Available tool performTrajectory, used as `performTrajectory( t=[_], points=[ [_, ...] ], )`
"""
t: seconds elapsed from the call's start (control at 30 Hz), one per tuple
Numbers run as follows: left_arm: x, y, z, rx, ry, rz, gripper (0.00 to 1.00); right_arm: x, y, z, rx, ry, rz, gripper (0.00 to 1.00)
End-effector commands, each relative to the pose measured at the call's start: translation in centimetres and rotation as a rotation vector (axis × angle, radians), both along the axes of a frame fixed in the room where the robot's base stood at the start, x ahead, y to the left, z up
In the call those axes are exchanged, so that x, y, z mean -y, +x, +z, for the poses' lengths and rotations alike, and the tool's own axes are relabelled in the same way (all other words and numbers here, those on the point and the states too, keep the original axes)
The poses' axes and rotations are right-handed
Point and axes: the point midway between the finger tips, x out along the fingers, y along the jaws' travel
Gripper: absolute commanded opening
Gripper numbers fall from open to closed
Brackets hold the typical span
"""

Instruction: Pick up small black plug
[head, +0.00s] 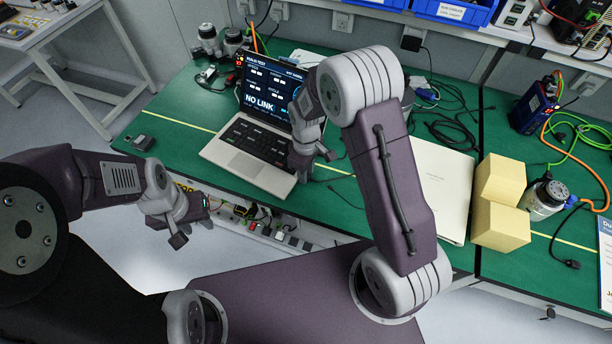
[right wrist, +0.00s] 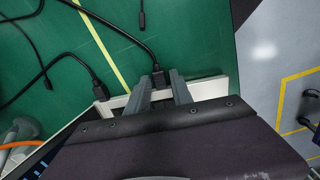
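Several black cables with small black plugs lie on the green table; I cannot tell which is the task's plug. In the right wrist view one small black plug (right wrist: 158,77) shows between the fingertips of my right gripper (right wrist: 162,78), its cable running up and left. The fingers are apart, and no firm contact with the plug shows. Another black plug (right wrist: 101,91) lies to the left. In the head view my right gripper (head: 314,160) is low beside the laptop's right edge. My left gripper (head: 168,231) is in front of the table, open and empty.
The open laptop (head: 250,172) stands left of my right gripper. To the right are a white folder (head: 442,185), yellow blocks (head: 500,205) and a motor (head: 544,198). Tangled black cables (head: 452,128) lie behind. A small dark box (head: 144,142) sits at the table's left.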

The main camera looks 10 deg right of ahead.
Motion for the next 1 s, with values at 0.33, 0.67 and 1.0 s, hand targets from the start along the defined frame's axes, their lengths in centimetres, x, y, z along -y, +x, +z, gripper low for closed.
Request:
performTrajectory(
  t=[0.33,0.67,1.0],
  points=[
    [0.0,0.0,0.0,0.0,0.0,0.0,0.36,0.0,0.0,0.0,0.0,0.0,0.0,0.0],
    [0.0,0.0,0.6,0.0,0.0,0.0,0.36,0.0,0.1,3.4,0.005,0.001,0.0,0.0],
    [0.0,0.0,1.0,0.0,0.0,0.0,0.36,3.0,-6.2,8.4,0.003,0.0,-0.002,0.0]
  ],
)
